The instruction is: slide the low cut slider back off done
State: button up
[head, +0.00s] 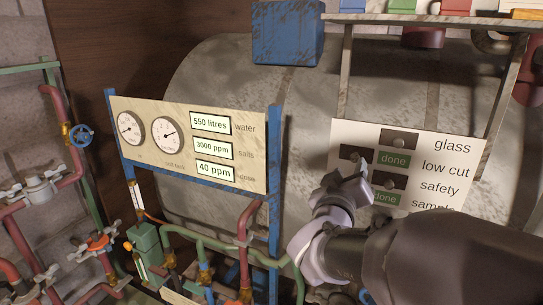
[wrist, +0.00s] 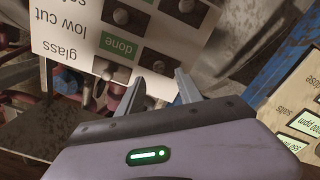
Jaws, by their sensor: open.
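The pale label panel (head: 347,131) carries rows marked glass, low cut, safety and a partly hidden sample row. The low cut slider knob (head: 355,157) is at the left of its row in the head view, with the green "done" field (head: 394,160) uncovered between it and the words. The wrist view shows the panel upside down, with the low cut knob (wrist: 158,62) just beyond and between my fingertips. My gripper (wrist: 160,80) is open and empty, close in front of the panel. Whether the fingers reach around the knob, or touch it, I cannot tell.
The glass knob (head: 398,143) and safety knob (head: 388,184) sit close by. A gauge board (head: 185,180) on a blue frame stands to the left. A shelf (head: 430,20) is above the panel, and a large grey tank (head: 215,80) is behind.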

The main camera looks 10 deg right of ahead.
aim_at(354, 158)
jog(key=x, duration=0.6)
jog(key=shift+d, duration=0.1)
jog(key=shift+r, duration=0.1)
grip_shut()
dwell(1.1)
